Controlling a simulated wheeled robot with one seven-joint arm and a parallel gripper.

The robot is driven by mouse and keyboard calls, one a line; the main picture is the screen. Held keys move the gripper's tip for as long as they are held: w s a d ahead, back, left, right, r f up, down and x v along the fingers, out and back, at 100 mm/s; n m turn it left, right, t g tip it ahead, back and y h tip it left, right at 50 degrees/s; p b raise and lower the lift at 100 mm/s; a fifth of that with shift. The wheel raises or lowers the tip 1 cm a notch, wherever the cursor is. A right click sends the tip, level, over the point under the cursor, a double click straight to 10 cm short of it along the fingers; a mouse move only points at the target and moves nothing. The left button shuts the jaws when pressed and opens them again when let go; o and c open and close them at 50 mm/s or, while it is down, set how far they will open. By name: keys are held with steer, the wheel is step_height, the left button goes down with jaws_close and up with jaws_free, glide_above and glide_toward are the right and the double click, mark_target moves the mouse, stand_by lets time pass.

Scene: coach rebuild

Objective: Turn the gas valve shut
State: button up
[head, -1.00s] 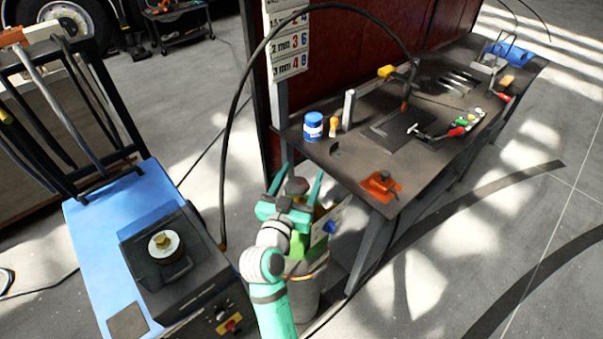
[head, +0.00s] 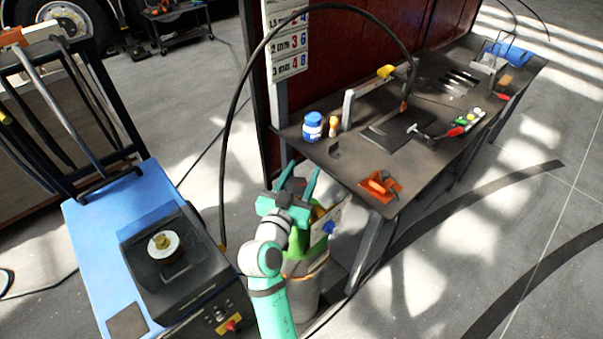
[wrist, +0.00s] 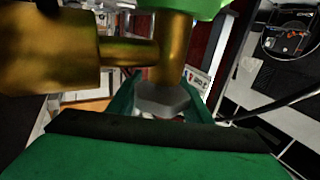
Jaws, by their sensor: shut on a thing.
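The gas valve is a brass body (wrist: 172,50) with a grey faceted knob (wrist: 163,98), seen in the wrist view. My gripper (wrist: 162,104) is shut on the knob, with one teal finger on each side of it. In the head view my gripper (head: 298,178) is over the top of the green gas cylinder (head: 296,241), beside the workbench. There the arm and gripper hide most of the valve. A larger brass fitting (wrist: 45,55) fills the left of the wrist view, joined to the valve body.
The dark workbench (head: 345,165) stands close on the right, with a blue-lidded jar (head: 312,127) and an orange item (head: 380,186) near its edge. A black hose (head: 226,150) arches overhead. A blue cart with a black machine (head: 190,270) stands at left.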

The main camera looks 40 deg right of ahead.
steer(key=shift+s+d+m+g+h, duration=0.1)
steer(key=shift+s+m+g+h, duration=0.35)
steer(key=shift+m+g, duration=1.35)
steer(key=shift+s+d+m+g+h, duration=0.1)
steer(key=shift+s+m+g+h, duration=0.7)
steer(key=shift+g, duration=1.75)
steer(key=shift+s+d+m+g+h, duration=0.1)
steer(key=shift+m+g+h, duration=0.05)
steer(key=shift+m+g, duration=1.8)
steer(key=shift+s+f+g, duration=0.1)
steer(key=shift+g, duration=0.2)
steer(key=o, duration=1.1)
steer(key=shift+c, duration=0.2)
steer(key=w+a, duration=0.2)
steer(key=a, duration=0.8)
steer(key=shift+a, duration=0.3)
